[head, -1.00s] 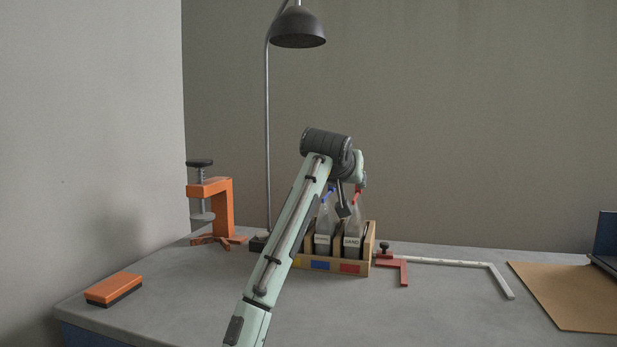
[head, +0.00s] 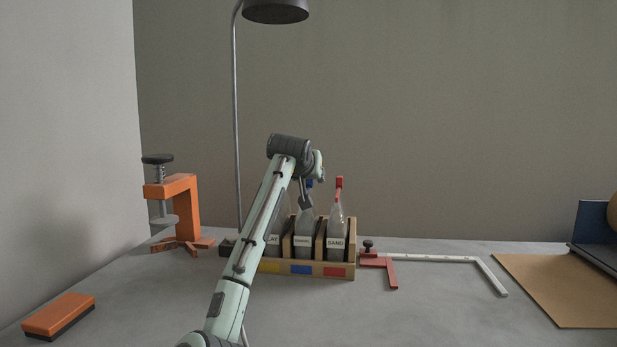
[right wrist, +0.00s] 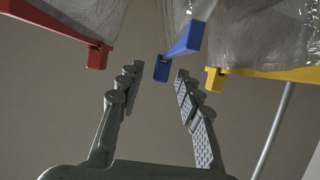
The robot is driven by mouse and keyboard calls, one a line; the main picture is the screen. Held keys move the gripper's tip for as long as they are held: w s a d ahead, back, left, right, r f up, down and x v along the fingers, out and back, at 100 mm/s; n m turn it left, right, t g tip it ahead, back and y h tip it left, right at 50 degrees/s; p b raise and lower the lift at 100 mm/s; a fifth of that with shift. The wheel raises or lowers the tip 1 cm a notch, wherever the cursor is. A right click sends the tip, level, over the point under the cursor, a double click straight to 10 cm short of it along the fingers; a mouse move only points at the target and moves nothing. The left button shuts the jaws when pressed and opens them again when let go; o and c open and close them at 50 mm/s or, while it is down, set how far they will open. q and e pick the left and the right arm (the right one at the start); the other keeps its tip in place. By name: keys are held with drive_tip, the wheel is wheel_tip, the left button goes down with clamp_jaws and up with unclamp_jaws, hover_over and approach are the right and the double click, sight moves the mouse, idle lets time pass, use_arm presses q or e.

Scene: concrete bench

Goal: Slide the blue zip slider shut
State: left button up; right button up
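The blue zip slider (head: 309,183) is on the middle bag (head: 304,225), which stands in a wooden rack (head: 348,269). In the right wrist view the blue slider (right wrist: 162,70) lies between the spread fingertips of my right gripper (right wrist: 156,78), with space on both sides. My right gripper (head: 306,200) is beside the middle bag's top in the head view, partly hidden by my wrist. The blue strip (right wrist: 188,40) slants up from the slider. My left gripper is not in view.
The red slider (right wrist: 98,56) and yellow slider (right wrist: 214,80) flank the blue one closely. The SAND bag (head: 337,220) stands at right. An orange clamp (head: 184,205), lamp pole (head: 236,120) and red-and-white square (head: 430,258) surround the rack. The bench front is mostly clear.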

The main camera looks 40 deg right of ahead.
drive_tip(key=shift+w+d+f, duration=0.1)
drive_tip(key=shift+d, duration=0.05)
drive_tip(key=shift+c, duration=0.4)
drive_tip(key=c, duration=0.7)
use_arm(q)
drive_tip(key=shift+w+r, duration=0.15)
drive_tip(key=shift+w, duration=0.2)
use_arm(e)
clamp_jaws()
